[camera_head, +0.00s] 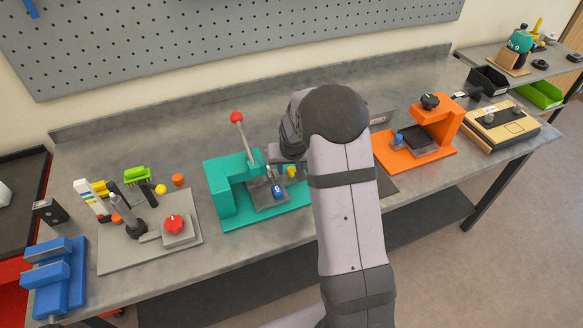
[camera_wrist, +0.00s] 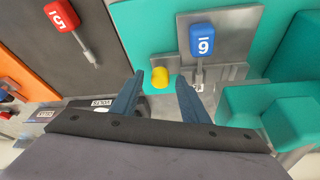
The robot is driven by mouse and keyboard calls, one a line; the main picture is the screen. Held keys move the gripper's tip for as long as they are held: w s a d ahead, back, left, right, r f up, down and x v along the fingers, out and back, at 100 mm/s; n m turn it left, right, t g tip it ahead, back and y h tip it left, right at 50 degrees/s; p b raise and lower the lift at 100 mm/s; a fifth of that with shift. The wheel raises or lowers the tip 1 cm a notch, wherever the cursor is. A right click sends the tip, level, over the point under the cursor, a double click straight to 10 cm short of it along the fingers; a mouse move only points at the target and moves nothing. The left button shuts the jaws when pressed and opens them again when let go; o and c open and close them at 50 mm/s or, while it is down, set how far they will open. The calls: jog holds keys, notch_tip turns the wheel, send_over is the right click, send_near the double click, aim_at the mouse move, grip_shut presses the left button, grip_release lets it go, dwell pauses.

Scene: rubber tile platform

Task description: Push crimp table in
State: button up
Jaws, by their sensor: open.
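A teal press (camera_head: 232,190) stands on the bench left of my arm, with a red-knobbed lever (camera_head: 237,118) rising from it. In the wrist view the blue handle (camera_wrist: 203,40) stands on a metal plate (camera_wrist: 240,30), beyond my right finger. My gripper (camera_wrist: 159,76) is open and empty, its fingertips around or above a yellow knob (camera_wrist: 161,75); contact cannot be told. In the head view my arm hides most of the gripper.
An orange fixture (camera_head: 420,135) stands right of my arm. A red handle (camera_wrist: 62,16) lies on a dark plate in the wrist view. A grey board with a red knob (camera_head: 174,224) and a blue vise (camera_head: 55,275) are at left. Bench strips between fixtures are clear.

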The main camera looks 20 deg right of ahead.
jog(key=shift+r, duration=0.1)
jog(key=b+v, duration=0.2)
jog(key=v, duration=0.5)
jog(key=shift+s, duration=0.1)
dwell(0.3)
jog(key=w+d+f+m+b, duration=0.1)
jog(key=d+f+m+b, duration=0.15)
jog(key=d+b, duration=0.55)
jog(key=a+r+n+y+p, duration=0.1)
jog(key=a+r+n+y, duration=0.1)
jog(key=a+n, duration=0.4)
jog(key=n, duration=0.3)
jog(key=shift+s+r+n+y, duration=0.25)
jog(key=shift+s+n+y, duration=0.05)
jog(key=shift+n+y, duration=0.1)
